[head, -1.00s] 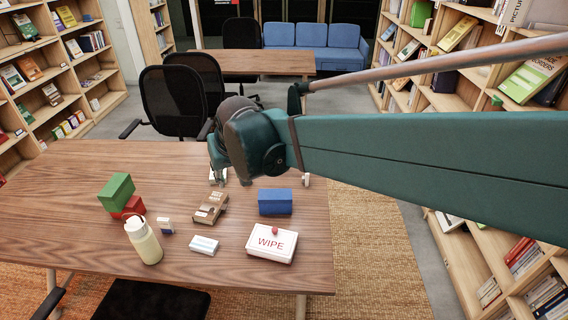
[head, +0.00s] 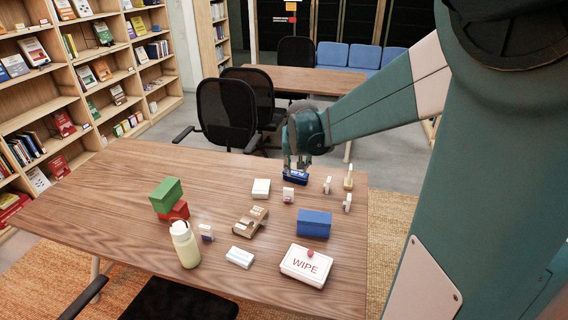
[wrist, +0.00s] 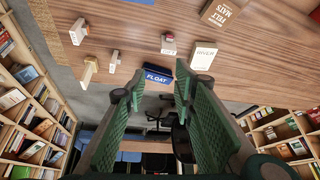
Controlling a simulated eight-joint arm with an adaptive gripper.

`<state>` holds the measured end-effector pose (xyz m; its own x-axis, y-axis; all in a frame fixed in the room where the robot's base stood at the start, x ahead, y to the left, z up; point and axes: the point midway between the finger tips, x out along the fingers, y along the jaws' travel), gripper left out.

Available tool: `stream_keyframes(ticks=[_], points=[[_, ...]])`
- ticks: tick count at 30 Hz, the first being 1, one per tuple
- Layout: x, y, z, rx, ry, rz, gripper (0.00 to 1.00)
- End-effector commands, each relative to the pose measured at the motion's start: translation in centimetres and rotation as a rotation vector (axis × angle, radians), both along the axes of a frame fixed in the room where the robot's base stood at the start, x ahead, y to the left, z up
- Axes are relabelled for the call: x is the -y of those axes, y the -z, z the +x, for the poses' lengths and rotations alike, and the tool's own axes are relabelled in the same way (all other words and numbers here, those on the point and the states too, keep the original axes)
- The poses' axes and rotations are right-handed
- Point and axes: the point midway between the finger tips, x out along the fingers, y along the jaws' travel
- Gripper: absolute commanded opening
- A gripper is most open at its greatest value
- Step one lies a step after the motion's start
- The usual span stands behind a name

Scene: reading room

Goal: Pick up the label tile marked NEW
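No lettering I can read says NEW. Candidate small pieces stand near the table's far right: a white one (head: 288,195) with unclear red lettering in the wrist view (wrist: 168,44), a slim pale one (head: 327,185), another pale one (head: 348,203) and a yellowish one (head: 348,178). Their markings are too small or turned away. My gripper (head: 297,162) is over the table's far edge, at a blue box (head: 295,179). In the wrist view my gripper (wrist: 158,83) has its fingers apart, with the blue box marked FLOAT (wrist: 158,74) just beyond the tips; contact is unclear.
A white RIVER box (wrist: 203,55), brown box (head: 250,221), larger blue box (head: 314,223), WIPE box (head: 306,265), bottle (head: 186,246), and green (head: 166,195) and red (head: 178,211) blocks occupy the table (head: 110,205). Its left part is clear. Chairs (head: 226,115) stand behind.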

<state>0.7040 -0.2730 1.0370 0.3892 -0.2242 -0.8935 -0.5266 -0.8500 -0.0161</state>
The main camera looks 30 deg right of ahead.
Motion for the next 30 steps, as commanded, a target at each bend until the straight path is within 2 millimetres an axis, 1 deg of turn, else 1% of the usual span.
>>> stream_keyframes(ticks=[1,6,15,24,30], points=[[1.1,0.4,0.6,-0.003,0.015,0.001,0.27],[4.4,2.1,2.1,-0.014,0.063,0.006,0.27],[10.3,5.6,4.1,-0.032,0.15,0.017,0.27],[16.3,9.8,5.4,-0.051,0.236,0.027,0.27],[19.5,12.5,5.7,-0.06,0.283,0.031,0.27]])
